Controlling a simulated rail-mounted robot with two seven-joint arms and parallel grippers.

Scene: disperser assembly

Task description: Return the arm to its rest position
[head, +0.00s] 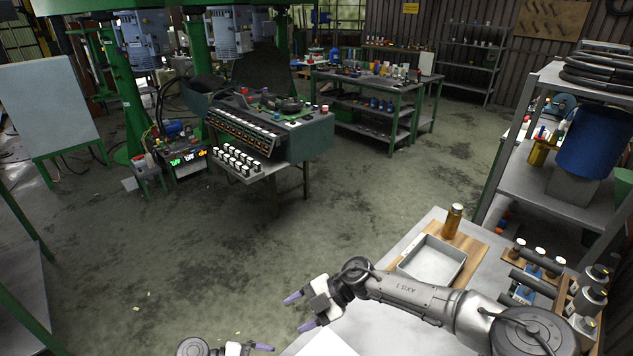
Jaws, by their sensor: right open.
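My right arm reaches in from the lower right of the head view, over the pale worktable (375,312). Its gripper (294,314) points left past the table's left edge, above the floor. Its two purple-tipped fingers are spread apart with nothing between them. My left gripper (262,347) shows only in part at the bottom edge. One purple fingertip is visible there; the rest is cut off, so its opening cannot be judged.
On the worktable, a grey tray (433,258) and an amber bottle (453,221) rest on a wooden board, with several bottles in racks (538,265) to the right. A metal shelf (556,190) stands behind. The floor (200,290) on the left is open.

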